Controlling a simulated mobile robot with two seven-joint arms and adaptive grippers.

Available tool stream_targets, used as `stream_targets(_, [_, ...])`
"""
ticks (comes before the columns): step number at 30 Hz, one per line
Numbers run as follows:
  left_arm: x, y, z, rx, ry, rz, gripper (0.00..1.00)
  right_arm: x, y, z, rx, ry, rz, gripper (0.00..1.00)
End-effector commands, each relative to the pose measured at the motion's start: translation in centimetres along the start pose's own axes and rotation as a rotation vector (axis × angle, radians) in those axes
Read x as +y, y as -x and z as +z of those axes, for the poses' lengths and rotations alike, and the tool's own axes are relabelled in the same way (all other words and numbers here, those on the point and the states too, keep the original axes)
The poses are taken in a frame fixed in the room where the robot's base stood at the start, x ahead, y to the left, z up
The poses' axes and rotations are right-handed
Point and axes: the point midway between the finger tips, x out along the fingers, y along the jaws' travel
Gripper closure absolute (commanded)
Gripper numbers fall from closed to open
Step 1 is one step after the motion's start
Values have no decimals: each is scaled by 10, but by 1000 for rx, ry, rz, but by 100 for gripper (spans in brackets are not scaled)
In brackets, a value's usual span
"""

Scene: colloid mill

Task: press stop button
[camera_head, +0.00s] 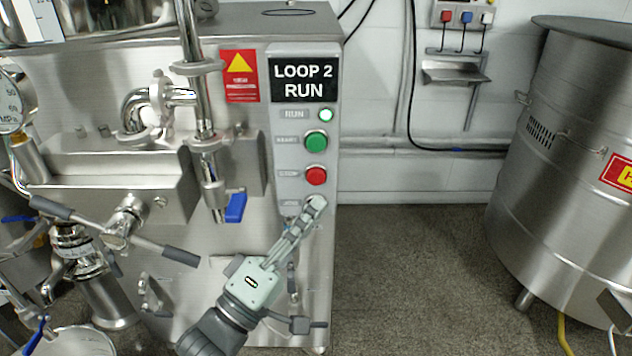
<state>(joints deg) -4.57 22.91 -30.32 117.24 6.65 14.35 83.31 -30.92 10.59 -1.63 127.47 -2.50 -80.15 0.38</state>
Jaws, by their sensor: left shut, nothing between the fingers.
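The red stop button (316,176) is on the grey control panel (289,204), which is fixed to the front of the steel mill. The green start button (316,142) is above it, and a lit run lamp (326,115) is higher up. A display above reads LOOP 2 RUN (304,81). My left gripper (316,203) is shut and empty, with its fingertips just below the red button in the picture. I cannot tell how far they are from the panel. The lower end of the panel is partly hidden by the fingers. My right gripper is not in view.
Steel pipes (198,75), a blue-handled valve (236,207) and grey lever handles (180,256) stick out left of the panel. A large steel vat (560,170) stands at the right. The floor (410,270) between is clear.

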Motion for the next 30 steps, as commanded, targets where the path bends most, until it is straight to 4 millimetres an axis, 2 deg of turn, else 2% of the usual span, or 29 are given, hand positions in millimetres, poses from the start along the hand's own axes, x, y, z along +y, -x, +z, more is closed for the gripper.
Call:
stream_targets(4, [-11, -15, -11, 0, -2, 2, 100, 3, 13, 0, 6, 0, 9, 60])
stream_targets(12, [-21, -29, -21, 0, -1, 1, 100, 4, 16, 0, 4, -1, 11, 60])
stream_targets(30, [-22, -31, -23, 1, -1, 0, 100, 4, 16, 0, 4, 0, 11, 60])
